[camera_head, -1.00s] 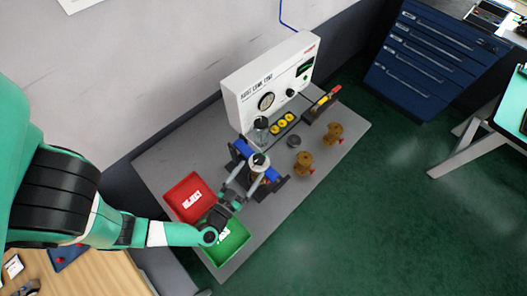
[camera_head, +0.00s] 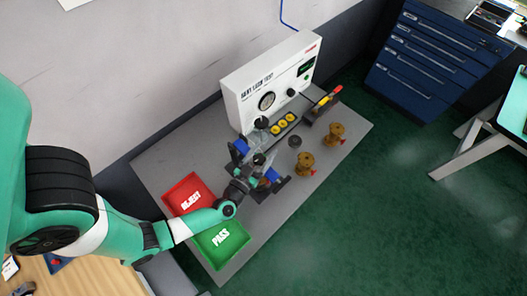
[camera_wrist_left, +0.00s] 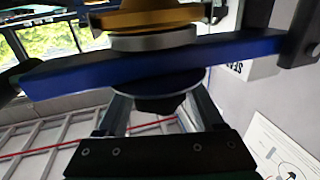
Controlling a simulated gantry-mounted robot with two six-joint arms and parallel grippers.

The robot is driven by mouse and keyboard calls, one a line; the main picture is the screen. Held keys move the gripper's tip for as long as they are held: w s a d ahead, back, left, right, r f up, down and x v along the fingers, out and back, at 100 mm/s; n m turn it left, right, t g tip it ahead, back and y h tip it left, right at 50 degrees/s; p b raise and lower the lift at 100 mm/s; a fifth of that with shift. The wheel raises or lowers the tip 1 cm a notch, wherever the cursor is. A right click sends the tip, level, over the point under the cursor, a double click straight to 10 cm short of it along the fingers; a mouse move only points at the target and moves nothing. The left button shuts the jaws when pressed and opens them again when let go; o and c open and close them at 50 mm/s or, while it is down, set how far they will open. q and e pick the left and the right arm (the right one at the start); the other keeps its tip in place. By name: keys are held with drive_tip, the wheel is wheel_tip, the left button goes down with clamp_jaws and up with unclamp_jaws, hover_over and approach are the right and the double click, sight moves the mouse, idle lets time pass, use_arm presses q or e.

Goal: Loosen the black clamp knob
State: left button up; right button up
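The black clamp knob (camera_wrist_left: 162,103) shows in the left wrist view, beneath a black disc and a long blue bar (camera_wrist_left: 150,68). My left gripper (camera_wrist_left: 163,120) has a finger on each side of the knob. The fingers stand apart, with a visible gap at least on the left; whether the right finger touches is unclear. In the head view my left gripper (camera_head: 252,180) is at the clamp fixture with blue ends (camera_head: 241,147). It partly covers the fixture, and I cannot make out the clamp knob clearly there. My right gripper is not in view.
A red reject tray (camera_head: 172,197) and a green pass tray (camera_head: 214,258) lie beside my left arm. Two brass valves (camera_head: 304,162) stand right of the fixture. The white test panel (camera_head: 249,97) stands behind. The bench's front right is clear.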

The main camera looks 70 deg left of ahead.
use_arm(q)
clamp_jaws()
